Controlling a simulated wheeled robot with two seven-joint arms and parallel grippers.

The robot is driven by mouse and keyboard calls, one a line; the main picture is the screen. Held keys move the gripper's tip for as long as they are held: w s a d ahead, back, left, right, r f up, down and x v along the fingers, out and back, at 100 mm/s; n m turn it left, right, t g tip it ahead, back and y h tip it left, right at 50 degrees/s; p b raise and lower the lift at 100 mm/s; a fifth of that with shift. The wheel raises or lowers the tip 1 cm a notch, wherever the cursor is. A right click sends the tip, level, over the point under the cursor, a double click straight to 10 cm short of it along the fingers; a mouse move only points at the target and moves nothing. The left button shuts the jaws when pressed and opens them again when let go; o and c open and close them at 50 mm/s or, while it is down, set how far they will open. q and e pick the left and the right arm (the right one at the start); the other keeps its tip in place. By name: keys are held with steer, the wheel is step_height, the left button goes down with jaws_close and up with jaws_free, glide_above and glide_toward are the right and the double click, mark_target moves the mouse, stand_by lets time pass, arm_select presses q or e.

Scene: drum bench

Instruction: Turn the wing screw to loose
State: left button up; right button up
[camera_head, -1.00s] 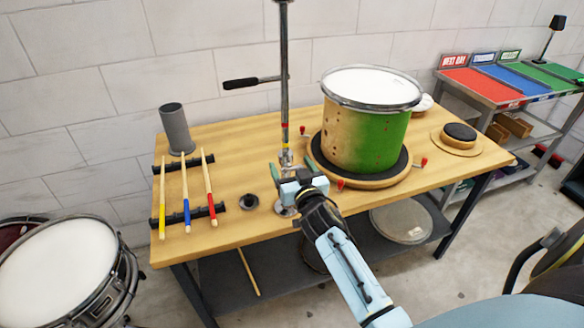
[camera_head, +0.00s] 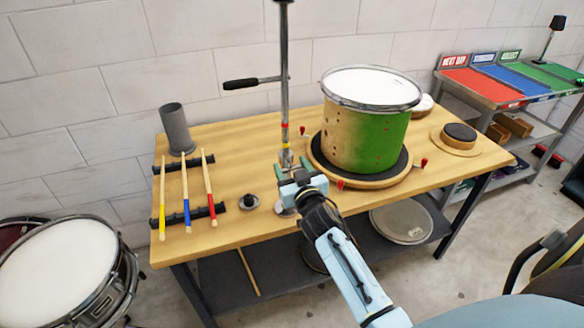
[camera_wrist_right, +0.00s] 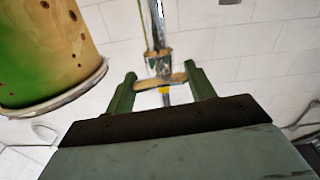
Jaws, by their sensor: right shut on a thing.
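The wing screw (camera_wrist_right: 160,82) shows in the right wrist view as a brassy wing low on the upright metal stand (camera_head: 285,90). My right gripper (camera_head: 291,168) reaches to the foot of this stand from the front in the head view. Its two green fingers (camera_wrist_right: 162,83) are on either side of the wing in the wrist view, shut on it. The head view is too small to show the wing clearly behind the fingers. My left gripper is not in view.
A green and tan drum (camera_head: 366,125) stands on a round base with red-handled clamps, right of the stand. Drumsticks (camera_head: 185,195) lie on a black rack at the left, near a grey cup (camera_head: 176,128). A small dark round part (camera_head: 249,201) sits near the front edge.

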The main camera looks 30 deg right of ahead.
steer(key=n, duration=1)
steer(key=shift+a+f+n, duration=0.1)
steer(key=shift+a+n, duration=0.05)
steer(key=shift+n, duration=0.45)
steer(key=o, duration=1)
steer(key=v, duration=1.3)
steer(key=shift+s+b, duration=0.2)
steer(key=shift+b, duration=0.2)
